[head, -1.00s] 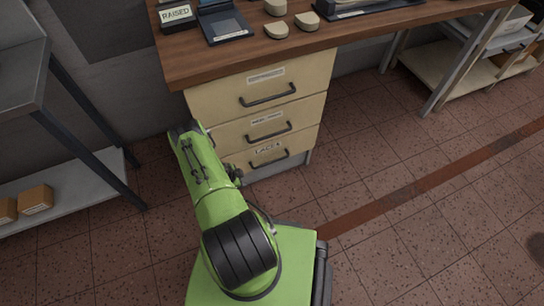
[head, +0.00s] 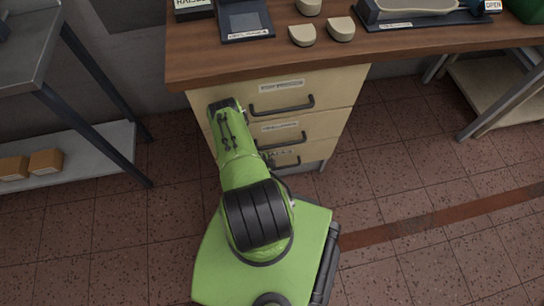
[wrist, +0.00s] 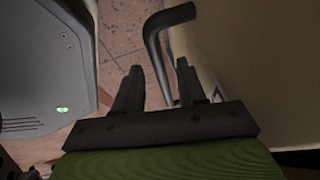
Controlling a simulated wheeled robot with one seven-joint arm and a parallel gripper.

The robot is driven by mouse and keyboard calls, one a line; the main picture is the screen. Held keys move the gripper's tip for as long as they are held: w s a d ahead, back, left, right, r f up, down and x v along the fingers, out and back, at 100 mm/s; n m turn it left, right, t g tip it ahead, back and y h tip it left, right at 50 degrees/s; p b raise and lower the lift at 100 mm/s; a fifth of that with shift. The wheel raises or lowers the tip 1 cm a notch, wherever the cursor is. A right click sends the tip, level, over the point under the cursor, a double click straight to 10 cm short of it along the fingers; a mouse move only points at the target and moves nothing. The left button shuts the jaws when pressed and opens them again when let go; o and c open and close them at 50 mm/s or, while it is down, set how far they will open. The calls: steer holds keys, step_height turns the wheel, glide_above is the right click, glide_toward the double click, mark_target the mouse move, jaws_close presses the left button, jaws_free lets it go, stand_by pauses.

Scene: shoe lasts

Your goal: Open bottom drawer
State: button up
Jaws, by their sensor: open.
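The bottom drawer (head: 313,153) is the lowest of three cream drawers under the wooden bench. It looks shut, and its dark bar handle (head: 290,163) is partly covered by my arm in the head view. In the wrist view my gripper (wrist: 158,84) is open, its two dark fingers apart. A dark bent handle (wrist: 155,50) runs down from the pale drawer front toward the space between the fingers. I cannot tell whether it touches them or which drawer it belongs to. My gripper is mostly hidden behind my arm in the head view.
The middle drawer handle (head: 283,138) and top drawer handle (head: 282,106) are just above. The wooden bench top (head: 330,58) overhangs the drawers. A grey metal shelf (head: 85,155) stands at the left. Tiled floor (head: 410,180) to the right is clear.

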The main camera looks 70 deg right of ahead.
steer(key=shift+r, duration=0.1)
jaws_close()
stand_by(0.3)
